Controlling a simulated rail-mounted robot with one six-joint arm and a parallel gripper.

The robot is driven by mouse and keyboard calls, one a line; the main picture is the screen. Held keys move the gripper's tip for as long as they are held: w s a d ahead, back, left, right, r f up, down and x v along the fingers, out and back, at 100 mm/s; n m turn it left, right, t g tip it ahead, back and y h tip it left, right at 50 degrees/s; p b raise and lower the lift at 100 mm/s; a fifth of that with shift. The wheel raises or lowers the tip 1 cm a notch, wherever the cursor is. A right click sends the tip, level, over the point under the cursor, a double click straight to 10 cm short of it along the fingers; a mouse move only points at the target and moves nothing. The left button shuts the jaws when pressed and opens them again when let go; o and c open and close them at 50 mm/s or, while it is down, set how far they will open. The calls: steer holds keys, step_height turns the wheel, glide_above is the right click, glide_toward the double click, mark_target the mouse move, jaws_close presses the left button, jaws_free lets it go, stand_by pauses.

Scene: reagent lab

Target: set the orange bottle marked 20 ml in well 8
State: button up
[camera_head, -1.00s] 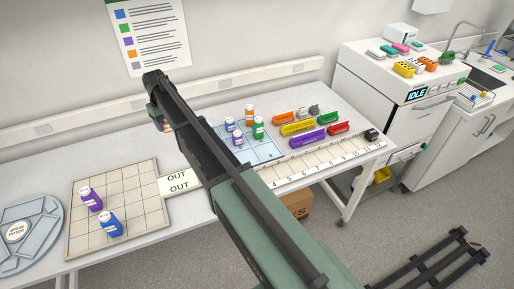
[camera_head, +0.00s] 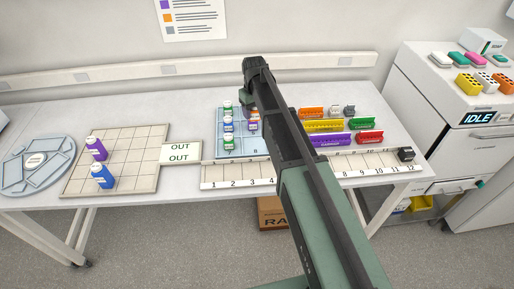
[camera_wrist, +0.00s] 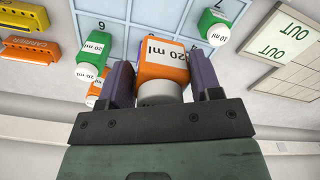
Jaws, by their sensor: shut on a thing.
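My gripper (camera_wrist: 160,85) is shut on the orange bottle (camera_wrist: 163,62) marked 20 ml. Its two purple-grey fingers are on either side of it, and its white cap is toward my wrist. The blue numbered tray (camera_wrist: 150,14) is beyond the bottle, with 6 and 7 legible; I cannot tell whether the bottle touches it. In the head view the tray (camera_head: 241,150) is left of my arm, which hides much of the gripper. Green bottles stand at left (camera_wrist: 90,58) and right (camera_wrist: 218,24) in the wrist view; part of another orange bottle (camera_wrist: 94,90) shows behind the left finger.
A numbered strip (camera_head: 236,172) runs along the table front, partly hidden by my arm. Coloured racks (camera_head: 368,137) stand right of it. A purple bottle (camera_head: 96,148) and a blue bottle (camera_head: 103,176) stand on the beige grid (camera_head: 125,140), left of the OUT sign (camera_head: 181,152).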

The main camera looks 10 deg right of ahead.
mark_target(255, 145)
step_height(255, 145, down, 15)
steer(key=b, duration=1.2)
steer(key=shift+r, duration=0.25)
steer(key=shift+f, duration=0.25)
steer(key=o, duration=0.9)
steer(key=shift+r, duration=0.1)
